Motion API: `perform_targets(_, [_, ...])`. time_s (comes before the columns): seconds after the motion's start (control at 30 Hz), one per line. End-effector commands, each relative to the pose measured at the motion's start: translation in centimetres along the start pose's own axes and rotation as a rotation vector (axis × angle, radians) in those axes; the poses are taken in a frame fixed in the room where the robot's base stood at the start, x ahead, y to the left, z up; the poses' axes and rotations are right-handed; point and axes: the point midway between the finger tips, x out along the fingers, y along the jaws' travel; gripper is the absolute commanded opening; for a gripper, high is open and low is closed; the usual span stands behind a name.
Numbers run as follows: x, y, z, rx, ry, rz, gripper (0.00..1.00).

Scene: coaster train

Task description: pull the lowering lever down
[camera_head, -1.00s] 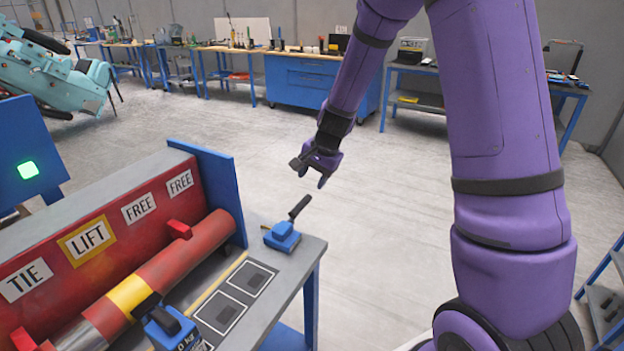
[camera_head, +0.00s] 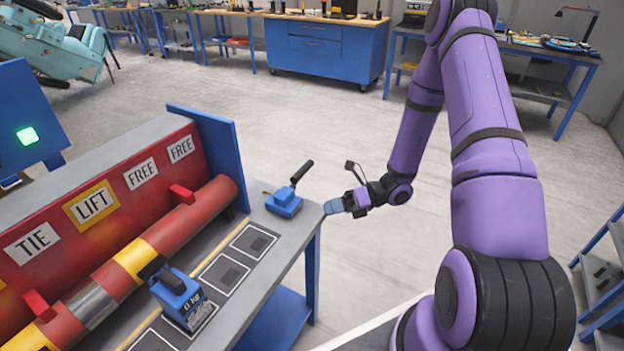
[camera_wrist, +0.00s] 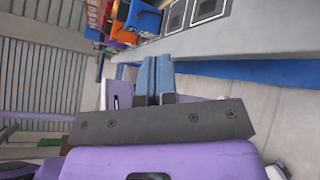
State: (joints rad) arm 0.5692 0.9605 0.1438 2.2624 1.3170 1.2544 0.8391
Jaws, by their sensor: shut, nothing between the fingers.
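A lever with a black handle (camera_head: 302,172) on a blue base (camera_head: 283,203) stands at the far right corner of the grey bench (camera_head: 309,212). I take it to be the lowering lever; its handle slants up and to the right. My gripper (camera_head: 330,207) is shut and empty, with blue fingers pointing left. It is just off the bench's right edge, right of the lever base, apart from the handle. In the wrist view my shut fingers (camera_wrist: 154,75) lie side by side near the bench edge. I cannot clearly make out the lever there.
A red and yellow cylinder (camera_head: 135,258) lies along a red panel (camera_head: 75,205) labelled TIE, LIFT and FREE. A blue box with a black handle (camera_head: 178,298) reading 0 kg stands on the bench.

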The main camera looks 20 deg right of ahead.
Motion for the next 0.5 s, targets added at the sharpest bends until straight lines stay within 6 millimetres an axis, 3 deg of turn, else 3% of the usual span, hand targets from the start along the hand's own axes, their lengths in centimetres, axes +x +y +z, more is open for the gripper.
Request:
perform_targets(0.1, [-1.4, -1.0, -0.5, 0.229, -0.267, 0.048, 0.0])
perform_targets(0.3, [-4.5, -2.6, -0.6, 0.497, -0.654, 0.13, 0.0])
perform_targets(0.5, [-6.3, -3.5, -1.0, 0.601, -0.838, 0.173, 0.0])
